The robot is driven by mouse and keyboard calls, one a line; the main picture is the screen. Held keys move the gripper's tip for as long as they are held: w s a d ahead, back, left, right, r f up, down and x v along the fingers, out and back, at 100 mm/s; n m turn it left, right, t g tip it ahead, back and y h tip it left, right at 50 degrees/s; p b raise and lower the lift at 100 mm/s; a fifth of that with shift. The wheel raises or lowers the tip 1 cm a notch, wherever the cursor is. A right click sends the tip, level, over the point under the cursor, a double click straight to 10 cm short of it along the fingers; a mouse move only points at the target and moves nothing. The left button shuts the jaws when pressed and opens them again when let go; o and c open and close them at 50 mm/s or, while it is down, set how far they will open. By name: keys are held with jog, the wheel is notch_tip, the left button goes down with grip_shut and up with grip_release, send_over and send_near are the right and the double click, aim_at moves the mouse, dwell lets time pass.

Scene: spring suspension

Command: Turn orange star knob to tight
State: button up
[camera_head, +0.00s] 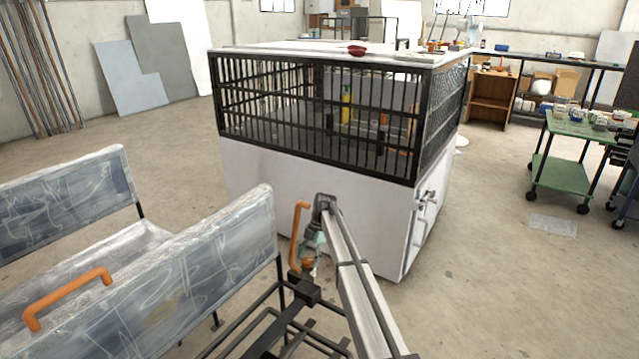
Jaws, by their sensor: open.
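A small orange part (307,264), which looks like the star knob, shows low in the middle of the picture, beside the end of the wrapped seat and above a black frame. It is too small to make out its lobes or any tight mark. A pale jointed arm, seemingly mine, rises from the bottom edge to a dark joint and bends down toward the knob. My gripper (311,247) seems to be the small dark and greenish end just above the knob. It looks open, but its fingers are hardly visible. I cannot tell whether it touches the knob.
Plastic-wrapped seats (170,270) with orange handles (66,297) fill the left; another orange handle (298,235) stands close beside the gripper. A black tube frame (270,315) lies below. A white cabinet with a black cage (310,190) stands behind.

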jog(key=shift+w+a+f+n+b, duration=0.15)
jog(key=shift+n+b, duration=0.2)
jog(key=shift+n, duration=0.35)
jog(key=s+a+r+p+v, duration=0.1)
jog(key=s+a+p+v, duration=0.1)
jog(key=p+v, duration=0.6)
jog(key=s+a+r+p+v, duration=0.1)
jog(key=p+v, duration=0.8)
jog(key=v, duration=1.4)
jog(key=shift+s+a+r, duration=0.35)
jog(key=shift+s+a, duration=0.1)
jog(key=shift+s, duration=0.05)
